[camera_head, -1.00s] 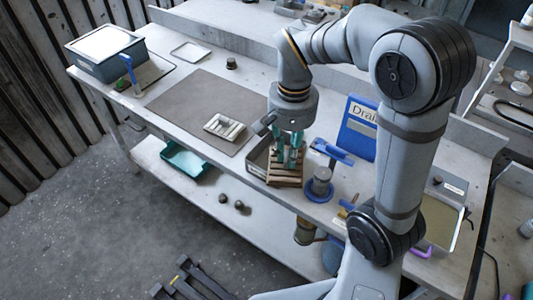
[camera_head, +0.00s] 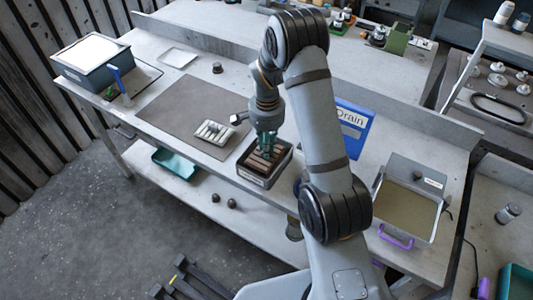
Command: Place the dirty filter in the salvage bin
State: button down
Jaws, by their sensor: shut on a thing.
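The dirty filter (camera_head: 258,163), a brown slatted block, is inside the walls of an open dark grey bin (camera_head: 252,180) on the bench. A small label on the bin's front is too small to read. My gripper (camera_head: 267,150) points down over the bin, its teal fingers shut on the filter. The fingertips are partly hidden, and I cannot tell whether the filter touches the bin's floor.
A pale slatted filter (camera_head: 214,132) lies on the brown mat (camera_head: 180,108) left of the bin. A blue Drain board (camera_head: 353,125) stands behind my arm. A tray with a purple handle (camera_head: 396,237) is at the right. A lidded box (camera_head: 92,66) stands at the far left.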

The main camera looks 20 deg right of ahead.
notch_tip(320, 180, down, 4)
jog(key=shift+r+p, duration=0.1)
jog(key=shift+p, duration=0.3)
jog(key=shift+s, duration=0.1)
jog(key=shift+f, duration=0.2)
jog(key=c, duration=1.6)
grip_release()
jog(key=shift+c, duration=0.2)
jog(key=shift+r, duration=0.15)
jog(key=shift+r, duration=0.25)
notch_tip(320, 180, up, 12)
jog(key=shift+f+b, duration=0.15)
jog(key=shift+b, duration=0.7)
